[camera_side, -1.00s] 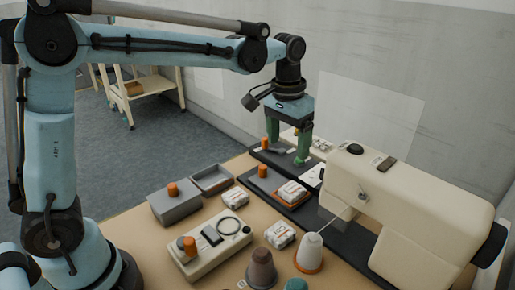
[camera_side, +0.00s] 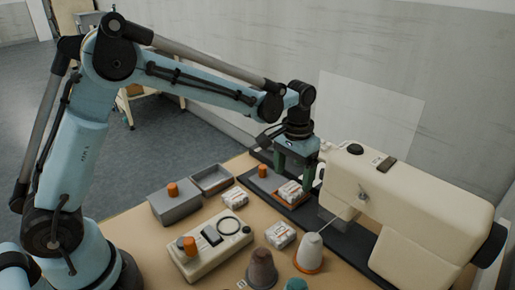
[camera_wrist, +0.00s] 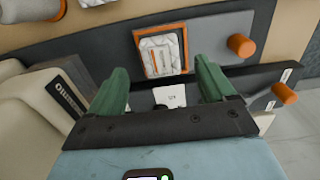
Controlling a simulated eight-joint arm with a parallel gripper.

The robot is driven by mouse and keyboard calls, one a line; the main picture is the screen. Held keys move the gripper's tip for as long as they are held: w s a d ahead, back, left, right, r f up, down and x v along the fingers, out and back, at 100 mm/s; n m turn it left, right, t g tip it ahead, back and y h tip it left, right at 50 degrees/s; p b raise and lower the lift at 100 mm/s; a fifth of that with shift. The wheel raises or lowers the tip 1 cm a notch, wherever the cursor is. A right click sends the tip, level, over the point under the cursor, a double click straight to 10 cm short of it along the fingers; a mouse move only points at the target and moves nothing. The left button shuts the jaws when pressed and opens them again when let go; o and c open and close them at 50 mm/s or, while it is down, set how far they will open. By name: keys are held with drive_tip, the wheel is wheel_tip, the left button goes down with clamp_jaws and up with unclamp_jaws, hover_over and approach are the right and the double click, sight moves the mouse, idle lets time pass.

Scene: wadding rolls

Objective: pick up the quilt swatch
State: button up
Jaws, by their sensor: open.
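A white, quilted-looking swatch (camera_side: 290,191) lies on an orange-edged holder (camera_side: 281,201) on the dark strip. It also shows in the wrist view (camera_wrist: 160,55), inside the orange frame (camera_wrist: 136,38). Two similar white pieces lie nearby on the table, one (camera_side: 235,198) left of the strip and one (camera_side: 281,235) in front; I cannot tell for certain which is the task's. My gripper (camera_side: 293,174) is open and empty, with green fingers pointing down, just above and behind the framed swatch. In the wrist view the fingertips (camera_wrist: 162,74) stand either side of the frame's lower edge.
A cream sewing machine (camera_side: 420,210) stands close to the right of my gripper. An orange knob (camera_wrist: 241,45) rises beside the swatch. Grey bins (camera_side: 174,206), a cream control box (camera_side: 205,250) and cones (camera_side: 310,252) crowd the table's front.

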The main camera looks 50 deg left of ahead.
sight(291, 189)
wheel_tip(291, 189, down, 4)
drive_tip(key=shift+f, duration=0.1)
drive_tip(key=shift+c, duration=0.2)
drive_tip(key=c, duration=1.2)
